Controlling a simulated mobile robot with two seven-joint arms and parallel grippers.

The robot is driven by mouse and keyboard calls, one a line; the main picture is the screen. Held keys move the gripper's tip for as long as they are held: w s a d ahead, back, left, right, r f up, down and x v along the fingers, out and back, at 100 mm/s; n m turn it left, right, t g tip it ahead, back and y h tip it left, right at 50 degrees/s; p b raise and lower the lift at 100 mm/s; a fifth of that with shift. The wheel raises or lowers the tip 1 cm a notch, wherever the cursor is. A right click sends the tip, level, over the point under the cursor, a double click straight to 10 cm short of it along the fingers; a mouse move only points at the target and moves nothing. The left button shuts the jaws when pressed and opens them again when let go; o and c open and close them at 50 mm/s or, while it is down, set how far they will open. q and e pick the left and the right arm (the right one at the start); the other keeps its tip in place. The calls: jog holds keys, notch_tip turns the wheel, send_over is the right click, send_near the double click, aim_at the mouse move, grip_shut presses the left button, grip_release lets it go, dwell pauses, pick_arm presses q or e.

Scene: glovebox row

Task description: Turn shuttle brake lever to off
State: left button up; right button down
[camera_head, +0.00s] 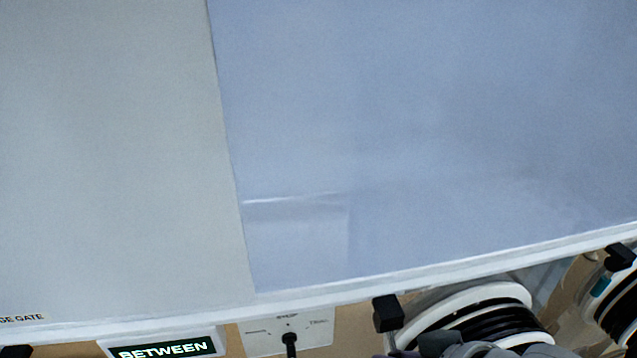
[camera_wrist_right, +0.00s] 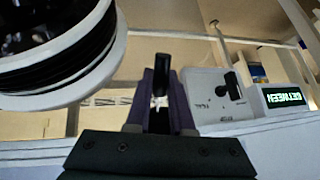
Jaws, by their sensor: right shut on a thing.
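In the right wrist view my right gripper (camera_wrist_right: 160,103) is shut on an upright black handle (camera_wrist_right: 161,75), which sticks up between its dark fingers. It lies between a white-rimmed glove port and a pale plate. No label on the handle is readable, so I cannot tell if it is the shuttle brake lever. My left gripper is not in view.
A lit display reading BETWEEN (camera_head: 165,349) sits left of the plate in the head view. The white-rimmed port (camera_head: 475,297) with black bellows is to the right, near a black block (camera_head: 388,313). A large pale panel (camera_head: 420,120) fills most of the view.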

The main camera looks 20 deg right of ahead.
jog(key=shift+s+r+g+p, duration=0.2)
jog(key=shift+r+g+p, duration=0.1)
jog(key=shift+g+p, duration=0.55)
jog(key=c, duration=1.1)
grip_release()
